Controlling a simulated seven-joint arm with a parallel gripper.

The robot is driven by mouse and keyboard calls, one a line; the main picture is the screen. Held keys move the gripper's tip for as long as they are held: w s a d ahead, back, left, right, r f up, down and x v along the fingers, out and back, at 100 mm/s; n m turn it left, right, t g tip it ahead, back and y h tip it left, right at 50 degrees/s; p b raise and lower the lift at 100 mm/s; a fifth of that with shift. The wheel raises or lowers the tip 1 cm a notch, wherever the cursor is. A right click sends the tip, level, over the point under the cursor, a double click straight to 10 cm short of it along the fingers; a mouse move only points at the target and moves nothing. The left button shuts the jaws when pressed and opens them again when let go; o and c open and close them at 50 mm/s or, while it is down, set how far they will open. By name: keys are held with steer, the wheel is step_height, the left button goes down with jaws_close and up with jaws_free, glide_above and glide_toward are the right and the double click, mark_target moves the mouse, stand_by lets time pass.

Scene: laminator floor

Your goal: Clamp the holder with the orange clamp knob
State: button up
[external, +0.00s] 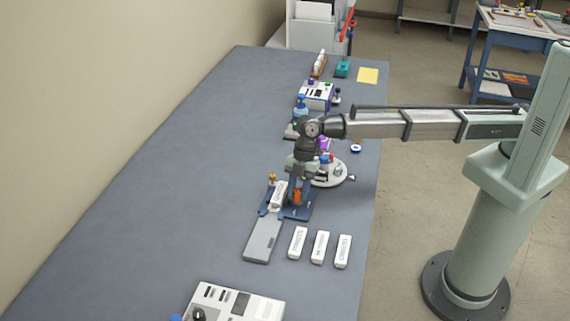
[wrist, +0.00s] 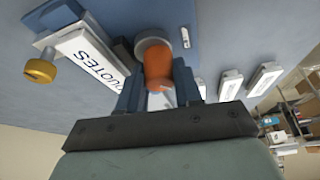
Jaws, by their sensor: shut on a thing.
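The orange clamp knob (wrist: 158,68) sits between the two blue fingers of my gripper (wrist: 160,92), which is shut on it. In the external view the knob (external: 297,196) shows as an orange spot under my gripper (external: 297,190). In the wrist view this block (wrist: 88,55) reads "QUOTES". A brass knob (wrist: 40,71) stands at the holder's other side. The far side of the orange knob is hidden.
A grey plate (external: 263,241) lies in front of the holder. Several white labelled blocks (external: 320,246) lie to its right. A control box (external: 235,303) sits at the front. The bench's left side is clear.

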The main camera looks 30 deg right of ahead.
steer(key=n, duration=0.2)
steer(key=n+g+h, duration=0.1)
steer(key=n, duration=0.2)
steer(key=shift+a+n+h, duration=0.1)
steer(key=shift+n+h, duration=0.2)
steer(key=n+h, duration=0.1)
steer(key=n, duration=0.1)
steer(key=n+h, duration=0.1)
steer(key=n, duration=0.1)
steer(key=shift+n+g, duration=0.3)
steer(key=shift+n, duration=0.1)
steer(key=o, duration=1)
steer(key=shift+o, duration=0.2)
steer(key=v, duration=1.3)
steer(key=shift+w+r, duration=0.2)
steer(key=shift+r, duration=0.1)
